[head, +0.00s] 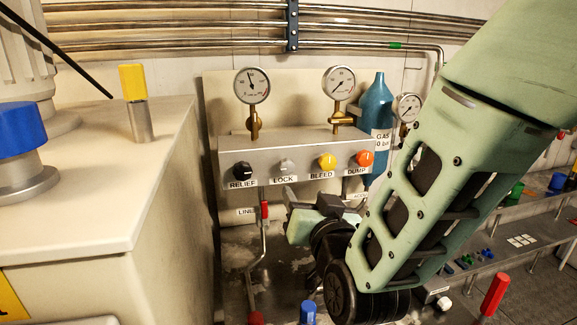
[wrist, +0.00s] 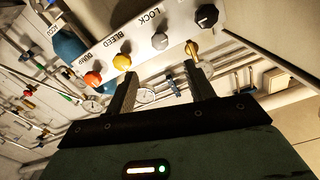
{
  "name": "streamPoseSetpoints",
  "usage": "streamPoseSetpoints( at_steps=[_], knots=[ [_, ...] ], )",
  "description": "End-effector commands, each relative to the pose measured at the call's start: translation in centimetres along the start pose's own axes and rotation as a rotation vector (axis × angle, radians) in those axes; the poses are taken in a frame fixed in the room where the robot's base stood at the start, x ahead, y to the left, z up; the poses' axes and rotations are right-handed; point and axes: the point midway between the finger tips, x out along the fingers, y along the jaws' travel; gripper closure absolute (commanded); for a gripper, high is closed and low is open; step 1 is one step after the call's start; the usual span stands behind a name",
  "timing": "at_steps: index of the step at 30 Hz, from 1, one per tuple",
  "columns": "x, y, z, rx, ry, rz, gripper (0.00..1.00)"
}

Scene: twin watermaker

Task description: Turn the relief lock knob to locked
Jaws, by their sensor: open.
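The grey knob over the LOCK label (head: 284,166) is on the front of the metal valve panel, right of the black knob over RELIEF (head: 241,170). In the wrist view the grey knob (wrist: 160,40) lies beyond the gap between my fingertips, and the black knob (wrist: 207,15) is up and to the right. I cannot tell which way the grey knob is turned. My gripper (head: 318,198) is open and empty, below and in front of the panel. Its two fingers (wrist: 162,76) show in the wrist view, apart from the knobs.
A yellow knob (head: 327,161) and an orange knob (head: 365,158) sit to the right on the panel. Gauges (head: 252,86) stand above it. A line with a red handle (head: 264,209) hangs below. A large pale cabinet (head: 90,190) stands close on the left.

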Motion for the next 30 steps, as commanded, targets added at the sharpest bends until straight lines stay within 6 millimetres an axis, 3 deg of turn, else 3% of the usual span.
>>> streamPoseSetpoints(
  at_steps=[12, 18, 24, 30],
  knots=[
    [8.8, 0.0, -0.2, -0.002, -0.002, 0.001, 0.47],
    [12.0, 0.0, -0.2, 0.0, -0.001, 0.0, 0.47],
    [13.5, 0.0, 0.0, -0.001, -0.002, -0.001, 0.47],
    [13.7, 0.0, 0.0, -0.001, -0.001, -0.001, 0.47]
  ],
)
